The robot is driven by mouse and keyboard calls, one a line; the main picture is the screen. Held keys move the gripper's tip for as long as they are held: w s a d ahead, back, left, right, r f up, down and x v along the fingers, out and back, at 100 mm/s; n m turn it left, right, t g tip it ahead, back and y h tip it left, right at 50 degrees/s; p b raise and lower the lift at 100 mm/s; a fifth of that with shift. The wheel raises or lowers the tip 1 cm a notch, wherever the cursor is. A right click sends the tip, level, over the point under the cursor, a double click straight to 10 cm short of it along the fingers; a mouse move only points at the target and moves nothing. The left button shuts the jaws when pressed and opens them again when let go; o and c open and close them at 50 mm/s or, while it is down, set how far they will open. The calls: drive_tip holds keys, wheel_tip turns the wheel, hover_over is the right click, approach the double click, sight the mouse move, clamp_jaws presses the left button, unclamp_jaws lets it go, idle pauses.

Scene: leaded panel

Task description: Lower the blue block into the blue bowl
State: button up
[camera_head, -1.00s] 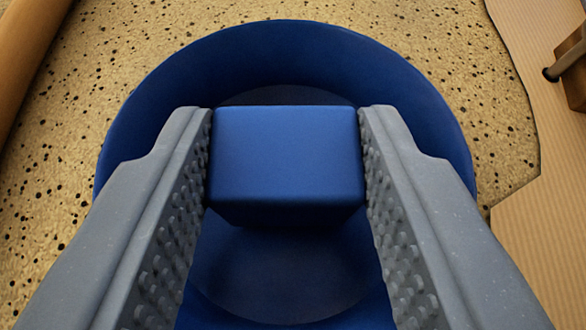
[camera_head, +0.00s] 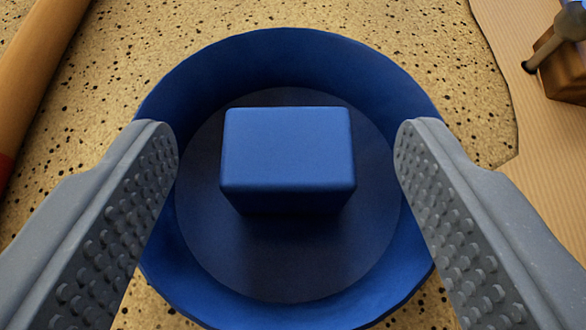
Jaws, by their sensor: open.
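The blue block (camera_head: 287,150) rests inside the blue bowl (camera_head: 290,60), on its round, flat floor and a little toward the far side. My gripper (camera_head: 286,133) is open, with one grey studded finger on each side of the block. Clear gaps separate both fingers from the block. The fingers show over the left and right parts of the bowl's rim. I cannot tell whether they touch the rim.
The bowl stands on a speckled tan surface (camera_head: 120,70). A tan, tube-like object (camera_head: 40,90) with a red part runs along the left edge. A pale ribbed surface (camera_head: 530,140) lies at right, with a brown wooden object (camera_head: 565,70) and a grey rod at upper right.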

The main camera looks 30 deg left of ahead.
drive_tip(key=p+v, duration=0.2)
drive_tip(key=v, duration=0.8)
drive_tip(key=w+d+r+m+t+h+p, duration=0.1)
drive_tip(key=w+d+r+m+t, duration=0.15)
drive_tip(key=d+r, duration=0.75)
drive_tip(key=w+d+r+m+t+h+p, duration=0.15)
drive_tip(key=w+d+r, duration=0.25)
drive_tip(key=d+r, duration=0.65)
drive_tip(key=s+d+r+m+t+h+p, duration=0.1)
drive_tip(key=s+d+r+h, duration=0.3)
drive_tip(key=d+r, duration=1.5)
drive_tip(key=shift+s+d+r+m+p, duration=0.3)
drive_tip(key=shift+s+r+m+p, duration=0.3)
drive_tip(key=shift+m, duration=0.3)
drive_tip(key=shift+w, duration=0.15)
